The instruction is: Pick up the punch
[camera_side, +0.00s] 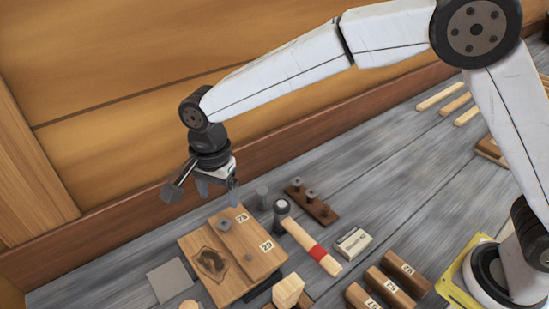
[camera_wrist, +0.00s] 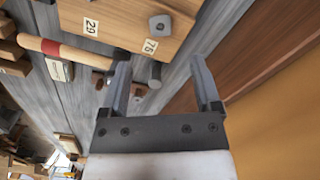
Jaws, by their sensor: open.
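A short plain grey cylinder (camera_side: 262,197), which looks like the punch, stands upright on the grey planks behind the wooden board. In the wrist view the grey cylinder (camera_wrist: 154,73) shows between my two fingers, nearer the left one. My gripper (camera_side: 219,190) is open and empty, pointing down, above and to the left of the cylinder in the side view. In the wrist view my gripper (camera_wrist: 159,64) has both fingers wide apart, with no contact on the cylinder visible.
A wooden board (camera_side: 216,287) marked 75 and 29 lies in front. A hammer (camera_side: 303,238) with a red band lies beside the cylinder. A dark rack (camera_side: 325,215) with metal pieces is to the right. A wooden wall (camera_side: 120,110) rises behind.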

